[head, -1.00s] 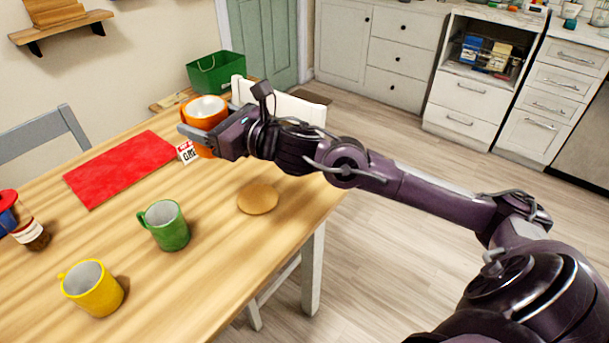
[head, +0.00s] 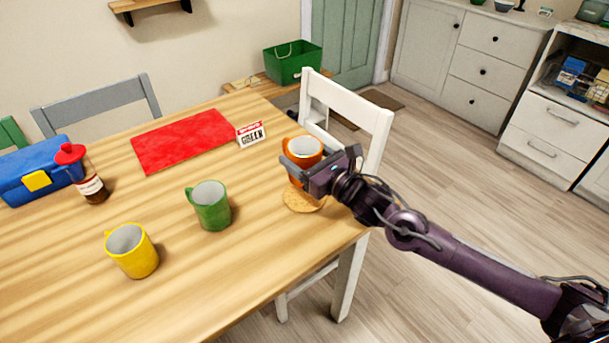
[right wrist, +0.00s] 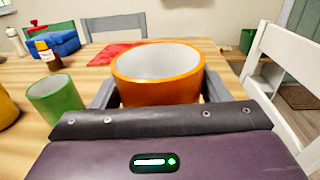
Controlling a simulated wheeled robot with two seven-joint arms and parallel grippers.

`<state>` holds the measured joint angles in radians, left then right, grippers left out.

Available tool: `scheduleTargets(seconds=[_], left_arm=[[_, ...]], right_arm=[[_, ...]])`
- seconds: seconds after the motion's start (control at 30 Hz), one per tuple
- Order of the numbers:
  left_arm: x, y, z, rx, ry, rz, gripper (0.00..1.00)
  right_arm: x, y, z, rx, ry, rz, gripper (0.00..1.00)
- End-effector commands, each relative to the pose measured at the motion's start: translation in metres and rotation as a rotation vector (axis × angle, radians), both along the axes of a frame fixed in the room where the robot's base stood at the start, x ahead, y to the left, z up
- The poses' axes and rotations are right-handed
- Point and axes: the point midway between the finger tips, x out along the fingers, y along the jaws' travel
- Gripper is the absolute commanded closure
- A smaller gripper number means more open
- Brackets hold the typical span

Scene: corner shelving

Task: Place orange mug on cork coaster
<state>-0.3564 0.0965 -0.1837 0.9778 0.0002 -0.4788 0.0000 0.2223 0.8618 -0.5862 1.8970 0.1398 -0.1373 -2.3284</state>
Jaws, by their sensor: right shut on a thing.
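The orange mug (head: 302,148) is upright in my right gripper (head: 304,161), whose fingers are closed on its two sides. The mug also shows in the right wrist view (right wrist: 157,90), white inside and seemingly empty. The round cork coaster (head: 303,200) lies flat near the table's right edge. The coaster is hidden in the right wrist view. My left gripper is not in view.
A green mug (head: 209,206) and a yellow mug (head: 131,251) stand left of the coaster. A small sign (head: 251,135) and red mat (head: 182,141) lie behind. A white chair (head: 347,108) stands close beyond the table's right edge. A bottle (head: 92,187) and blue box (head: 36,172) are at left.

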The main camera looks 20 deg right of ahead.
Motion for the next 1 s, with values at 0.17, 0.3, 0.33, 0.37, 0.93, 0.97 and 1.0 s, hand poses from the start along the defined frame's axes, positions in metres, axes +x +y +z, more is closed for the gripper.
scheduleTargets(seconds=[0.17, 0.3, 0.33, 0.37, 0.93, 0.97, 1.0], left_arm=[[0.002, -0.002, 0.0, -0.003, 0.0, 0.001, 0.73], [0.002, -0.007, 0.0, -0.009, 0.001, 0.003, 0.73], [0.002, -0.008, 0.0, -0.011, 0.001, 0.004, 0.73], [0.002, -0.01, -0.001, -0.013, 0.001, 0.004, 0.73], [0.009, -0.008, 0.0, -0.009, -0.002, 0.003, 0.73], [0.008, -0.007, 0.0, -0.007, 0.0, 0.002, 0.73], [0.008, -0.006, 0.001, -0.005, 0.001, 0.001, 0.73]], right_arm=[[0.001, 0.0, -0.014, 0.002, -0.004, 0.0, 0.65], [0.0, 0.0, -0.025, 0.002, -0.002, -0.001, 0.65], [0.0, 0.0, -0.029, 0.003, -0.003, 0.0, 0.65], [0.0, 0.0, -0.033, 0.002, -0.002, -0.001, 0.65], [0.0, 0.0, -0.06, 0.001, -0.004, 0.0, 0.65], [0.0, 0.0, -0.06, 0.001, -0.004, 0.0, 0.65], [0.0, 0.0, -0.062, 0.0, -0.001, 0.0, 0.3]])
